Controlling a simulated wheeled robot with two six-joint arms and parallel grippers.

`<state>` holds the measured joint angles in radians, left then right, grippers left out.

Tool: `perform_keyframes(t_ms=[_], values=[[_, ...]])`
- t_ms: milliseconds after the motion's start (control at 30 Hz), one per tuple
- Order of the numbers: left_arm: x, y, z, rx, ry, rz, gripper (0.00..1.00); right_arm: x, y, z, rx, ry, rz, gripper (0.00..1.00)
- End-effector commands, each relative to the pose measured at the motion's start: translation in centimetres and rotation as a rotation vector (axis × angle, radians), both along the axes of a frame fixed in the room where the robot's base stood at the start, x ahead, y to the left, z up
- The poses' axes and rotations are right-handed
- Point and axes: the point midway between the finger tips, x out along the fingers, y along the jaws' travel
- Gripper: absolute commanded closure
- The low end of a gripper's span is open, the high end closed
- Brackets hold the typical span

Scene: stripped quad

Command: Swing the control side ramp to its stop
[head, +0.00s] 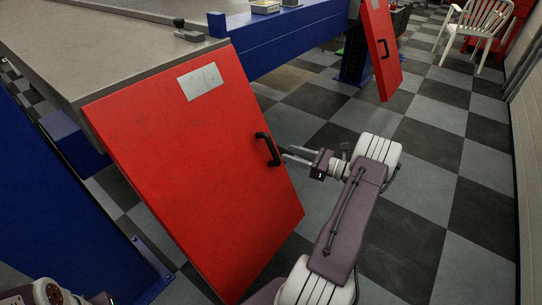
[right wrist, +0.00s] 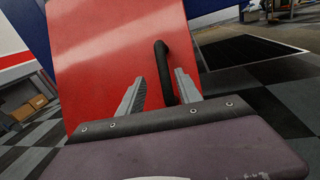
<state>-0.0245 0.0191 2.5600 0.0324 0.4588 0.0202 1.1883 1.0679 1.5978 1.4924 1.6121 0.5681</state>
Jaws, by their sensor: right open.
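A large red ramp panel (head: 195,170) with a pale label plate (head: 200,82) hangs tilted from the edge of the grey platform (head: 125,42). A black bar handle (head: 268,149) is fixed near its right edge. My right gripper (head: 283,154) is at the handle, coming from the right. In the right wrist view the open fingers (right wrist: 158,88) point at the red panel, and the black handle (right wrist: 164,75) stands between them, nearer the right finger. I cannot tell whether either finger touches it. My left gripper does not clearly show.
A second red panel (head: 381,45) with a black handle hangs farther back. Blue beams (head: 285,38) and a blue post (head: 60,190) frame the platform. A white chair (head: 487,28) stands at the back right. The checkered floor (head: 420,150) on the right is clear.

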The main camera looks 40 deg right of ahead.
Motion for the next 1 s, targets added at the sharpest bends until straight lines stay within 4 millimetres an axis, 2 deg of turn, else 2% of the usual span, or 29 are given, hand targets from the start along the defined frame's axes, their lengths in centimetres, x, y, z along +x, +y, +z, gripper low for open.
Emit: perform_keyframes(t_ms=[33, 233, 533, 700, 1000], values=[[0.0, 0.0, -0.7, 0.000, 0.000, 0.000, 0.64, -0.3, -0.5, -0.7, -0.001, 0.000, -0.012, 0.59], [0.0, 0.0, -0.9, 0.000, 0.000, 0.000, 0.64, 0.0, -0.4, -0.6, -0.002, 0.000, -0.015, 0.59], [0.0, 0.0, -4.0, 0.000, 0.000, 0.000, 0.64, 5.4, 2.3, -0.9, -0.005, -0.001, -0.012, 0.59], [0.0, 0.0, -4.8, 0.000, 0.000, 0.000, 0.64, 7.3, 3.2, -0.6, -0.004, -0.001, -0.014, 0.59], [0.0, 0.0, -4.8, 0.000, 0.000, 0.000, 0.64, 7.7, 3.4, -0.4, -0.002, 0.000, -0.016, 0.59]])
